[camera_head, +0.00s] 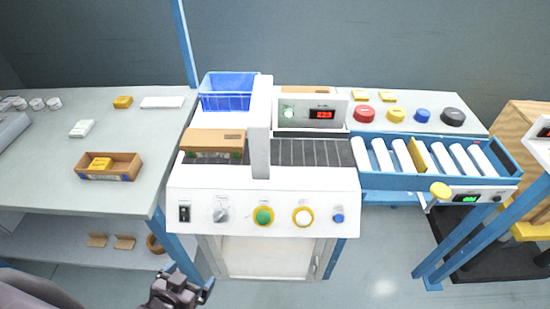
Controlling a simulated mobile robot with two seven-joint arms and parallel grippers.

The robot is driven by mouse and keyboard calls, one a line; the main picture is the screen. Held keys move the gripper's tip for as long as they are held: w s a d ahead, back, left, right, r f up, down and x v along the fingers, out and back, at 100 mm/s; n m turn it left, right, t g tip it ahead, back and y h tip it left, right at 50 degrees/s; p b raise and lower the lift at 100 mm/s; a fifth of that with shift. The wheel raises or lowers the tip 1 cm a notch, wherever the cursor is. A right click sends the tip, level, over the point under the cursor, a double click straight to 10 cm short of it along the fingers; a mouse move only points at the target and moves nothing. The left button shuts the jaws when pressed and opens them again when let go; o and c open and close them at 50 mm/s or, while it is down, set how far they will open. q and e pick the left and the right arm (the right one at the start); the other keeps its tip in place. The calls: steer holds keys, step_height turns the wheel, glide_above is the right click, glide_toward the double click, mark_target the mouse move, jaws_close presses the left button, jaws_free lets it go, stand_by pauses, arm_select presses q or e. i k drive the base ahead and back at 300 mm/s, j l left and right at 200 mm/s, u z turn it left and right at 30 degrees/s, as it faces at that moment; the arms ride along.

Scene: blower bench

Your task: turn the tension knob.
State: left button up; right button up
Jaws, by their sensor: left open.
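The front panel (290,184) of the white machine carries a grey knob (220,215) with a pointer-like grip, left of a green button in a yellow ring (263,216). A yellow round knob (440,190) sits on the near side of the blue roller conveyor (385,180) at the right. I cannot read a label that tells which one is the tension knob. My left gripper (188,290) is open and empty at the bottom edge, below and left of the panel, apart from both knobs. My right gripper is out of view.
A black switch (184,213), a white button (303,217) and a small blue button (338,218) share the panel. A grey table (60,190) with boxes stands left. The floor in front is free.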

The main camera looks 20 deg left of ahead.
mark_target(220, 215)
steer(key=i+j+u, duration=0.1)
steer(key=u, duration=0.85)
